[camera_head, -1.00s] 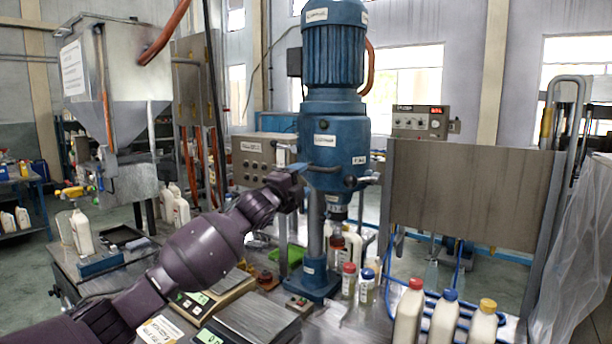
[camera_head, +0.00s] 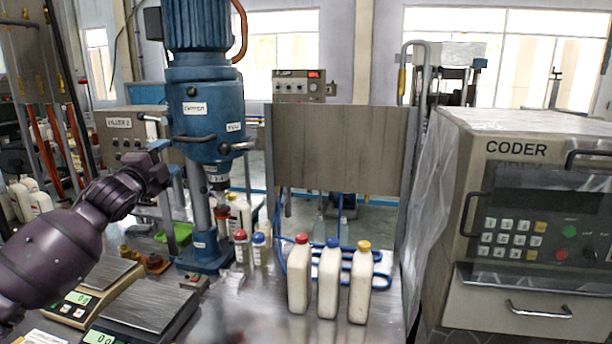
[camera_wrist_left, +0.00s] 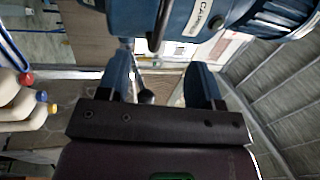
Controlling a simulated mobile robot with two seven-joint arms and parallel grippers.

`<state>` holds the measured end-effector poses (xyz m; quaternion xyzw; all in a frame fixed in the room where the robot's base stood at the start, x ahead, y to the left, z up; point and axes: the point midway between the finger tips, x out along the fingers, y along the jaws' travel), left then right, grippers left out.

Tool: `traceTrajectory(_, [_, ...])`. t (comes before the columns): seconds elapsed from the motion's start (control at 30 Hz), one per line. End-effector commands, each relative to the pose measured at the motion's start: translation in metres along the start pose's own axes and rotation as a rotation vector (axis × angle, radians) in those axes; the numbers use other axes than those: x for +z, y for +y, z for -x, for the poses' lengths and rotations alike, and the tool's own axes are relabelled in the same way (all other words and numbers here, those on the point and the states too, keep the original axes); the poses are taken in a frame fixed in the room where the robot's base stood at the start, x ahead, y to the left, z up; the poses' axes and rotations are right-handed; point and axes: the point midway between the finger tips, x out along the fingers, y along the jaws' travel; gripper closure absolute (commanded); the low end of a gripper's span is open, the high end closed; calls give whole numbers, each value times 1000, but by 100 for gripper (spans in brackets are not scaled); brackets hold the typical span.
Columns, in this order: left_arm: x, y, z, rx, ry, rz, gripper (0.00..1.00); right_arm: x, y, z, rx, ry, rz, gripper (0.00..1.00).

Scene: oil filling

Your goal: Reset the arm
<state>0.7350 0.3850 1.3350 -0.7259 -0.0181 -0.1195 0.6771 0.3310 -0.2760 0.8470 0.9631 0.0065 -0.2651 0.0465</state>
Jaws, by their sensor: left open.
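My left arm, dark purple, comes in from the left in the head view. Its gripper (camera_head: 166,160) is raised beside the blue capper machine (camera_head: 206,105), left of the machine's head. In the left wrist view my left gripper (camera_wrist_left: 160,82) shows two blue fingers spread apart. A dark round knob (camera_wrist_left: 146,97) shows in the gap between them. I cannot tell whether the fingers touch it. The capper's blue body (camera_wrist_left: 205,14) fills the top of that view. My right gripper is not in view.
Three white bottles with red, blue and yellow caps (camera_head: 328,280) stand on the metal table. Two smaller capped bottles (camera_head: 250,250) stand by the capper base. Scales (camera_head: 145,306) sit front left. A grey coder machine (camera_head: 540,215) stands right. The table front is partly clear.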

Motion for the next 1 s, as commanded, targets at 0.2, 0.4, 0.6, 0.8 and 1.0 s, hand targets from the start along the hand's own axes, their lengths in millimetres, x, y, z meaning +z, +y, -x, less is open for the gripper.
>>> traceTrajectory(0.2, [-11, -8, 2, -18, 15, 180, 40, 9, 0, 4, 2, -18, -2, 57])
traceTrajectory(0.4, [-43, 22, 17, 0, 48, 405, 40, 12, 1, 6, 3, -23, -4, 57])
traceTrajectory(0.6, [-64, 85, 49, 67, 36, 605, 40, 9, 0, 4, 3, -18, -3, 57])
traceTrajectory(0.8, [-84, 167, 104, 156, -21, 824, 40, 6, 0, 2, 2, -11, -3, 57])
traceTrajectory(1.0, [-101, 244, 176, 239, -125, 1026, 40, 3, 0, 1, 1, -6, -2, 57])
